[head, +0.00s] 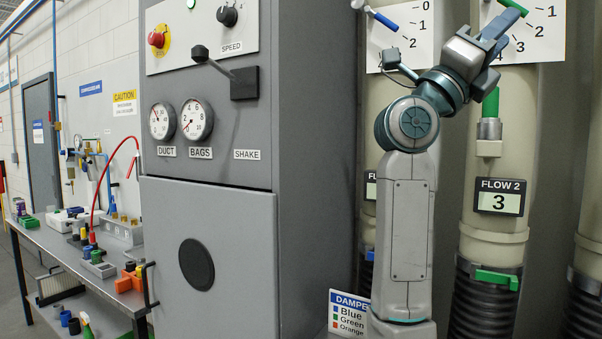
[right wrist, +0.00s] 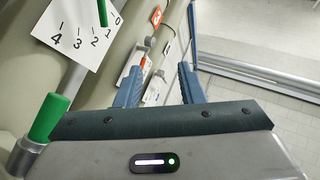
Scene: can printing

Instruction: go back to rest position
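My right arm rises through the middle right of the head view, bent at the top. My right gripper (head: 500,33) is in front of the flow 2 dial plate (head: 535,37). In the right wrist view its two blue fingers (right wrist: 160,88) stand apart with nothing held between them. A green lever (head: 512,6) lies near the fingers in the head view; I cannot tell from that view whether they touch. In the wrist view the lever (right wrist: 102,12) is clear of the fingers. My left gripper is not in view.
A grey cabinet (head: 210,240) with gauges and a shake lever (head: 225,72) stands left of my arm. Thick pipes stand behind it, with a blue lever (head: 381,18) and a green handle (head: 490,104). A workbench (head: 105,283) with small parts is at far left.

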